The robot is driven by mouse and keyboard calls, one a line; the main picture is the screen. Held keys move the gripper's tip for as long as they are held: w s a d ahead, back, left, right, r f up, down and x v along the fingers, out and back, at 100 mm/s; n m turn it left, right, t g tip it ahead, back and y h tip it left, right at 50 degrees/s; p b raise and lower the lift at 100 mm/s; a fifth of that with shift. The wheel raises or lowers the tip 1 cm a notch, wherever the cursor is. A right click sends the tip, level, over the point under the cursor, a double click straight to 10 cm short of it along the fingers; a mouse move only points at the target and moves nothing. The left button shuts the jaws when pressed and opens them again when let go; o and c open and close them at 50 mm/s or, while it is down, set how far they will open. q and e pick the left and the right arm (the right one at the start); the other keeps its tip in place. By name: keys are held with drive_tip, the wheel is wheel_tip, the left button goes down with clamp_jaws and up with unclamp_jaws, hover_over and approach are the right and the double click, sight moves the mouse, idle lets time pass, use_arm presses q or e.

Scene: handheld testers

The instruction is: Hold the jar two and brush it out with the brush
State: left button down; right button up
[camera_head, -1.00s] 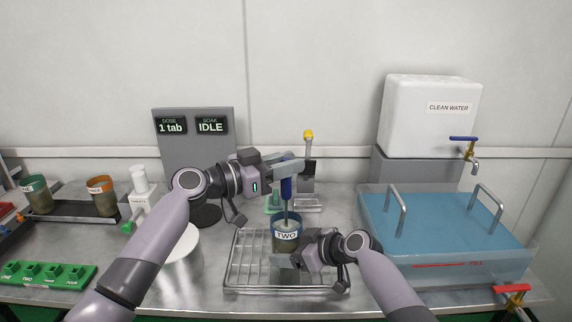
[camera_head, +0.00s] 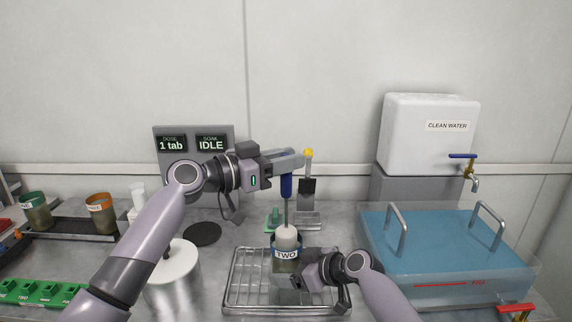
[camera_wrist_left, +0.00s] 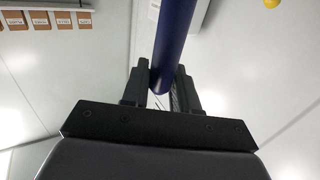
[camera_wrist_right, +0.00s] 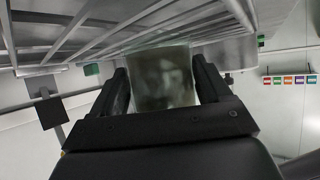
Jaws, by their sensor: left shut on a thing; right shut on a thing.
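My left gripper (camera_head: 290,160) is shut on the blue handle of the brush (camera_head: 286,187), which hangs upright above the jar. The handle (camera_wrist_left: 175,35) also shows between the fingers in the left wrist view. The brush's pale head (camera_head: 286,238) is at the jar's mouth, its lower part hidden inside.
The wire rack (camera_head: 238,290) lies under the jar. A lidded metal pot (camera_head: 172,275) stands left, a blue water basin (camera_head: 445,245) right. A yellow-topped tool (camera_head: 308,180) stands close behind the brush. Two other jars (camera_head: 100,212) stand far left.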

sight(288, 185)
use_arm(q)
drive_tip(key=shift+f, duration=2.5)
drive_tip(key=shift+r, duration=2.5)
drive_tip(key=shift+f, duration=0.1)
drive_tip(key=shift+f, duration=2.4)
drive_tip(key=shift+s, duration=0.7)
